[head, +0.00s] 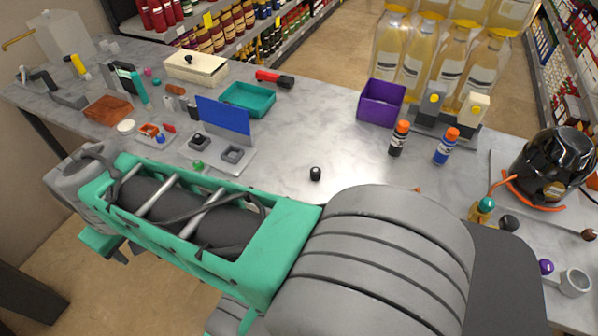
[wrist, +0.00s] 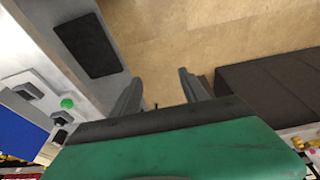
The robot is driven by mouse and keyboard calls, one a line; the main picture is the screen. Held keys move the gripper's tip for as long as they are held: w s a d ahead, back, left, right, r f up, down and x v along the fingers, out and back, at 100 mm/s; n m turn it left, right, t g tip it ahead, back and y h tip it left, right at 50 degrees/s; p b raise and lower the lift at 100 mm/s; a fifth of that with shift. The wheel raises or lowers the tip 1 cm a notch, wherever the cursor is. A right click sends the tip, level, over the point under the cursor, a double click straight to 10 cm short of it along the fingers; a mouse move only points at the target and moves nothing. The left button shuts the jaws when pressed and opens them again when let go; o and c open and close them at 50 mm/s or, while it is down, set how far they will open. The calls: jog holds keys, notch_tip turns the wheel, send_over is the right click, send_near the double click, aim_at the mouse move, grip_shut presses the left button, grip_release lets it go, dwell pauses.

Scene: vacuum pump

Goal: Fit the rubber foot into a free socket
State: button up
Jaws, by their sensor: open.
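A small black rounded piece (head: 315,173) stands alone on the marble counter in the head view and looks like the rubber foot. Left of it is a pale grey base (head: 240,167) with a blue upright panel (head: 223,115). Two square grey sockets show on the base: a left one (head: 200,141) and a right one (head: 231,154). I cannot tell clearly what is inside them. The base's blue panel also shows in the wrist view (wrist: 20,138). My gripper (wrist: 160,76) is open and empty, above the floor beside the counter edge, away from the black piece and sockets.
A green knob (head: 198,166) is at the base's front edge. A teal tray (head: 248,99), a purple bin (head: 382,103) and two orange-capped bottles (head: 398,139) stand farther back. My arm hides part of the front counter. The counter around the black piece is clear.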

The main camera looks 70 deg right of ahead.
jog(key=s+d+r+m+g+p, duration=0.15)
jog(key=d+m, duration=0.25)
jog(key=d, duration=1)
jog(key=m+g+p, duration=0.2)
jog(key=m, duration=0.6)
send_over(316, 170)
jog(key=shift+w+f+t, duration=0.2)
jog(key=shift+f+t, duration=0.05)
jog(key=shift+f, duration=0.25)
notch_tip(316, 170, down, 7)
jog(key=shift+s+f+p, duration=0.15)
jog(key=shift+p, duration=0.4)
jog(key=shift+f, duration=0.25)
grip_shut()
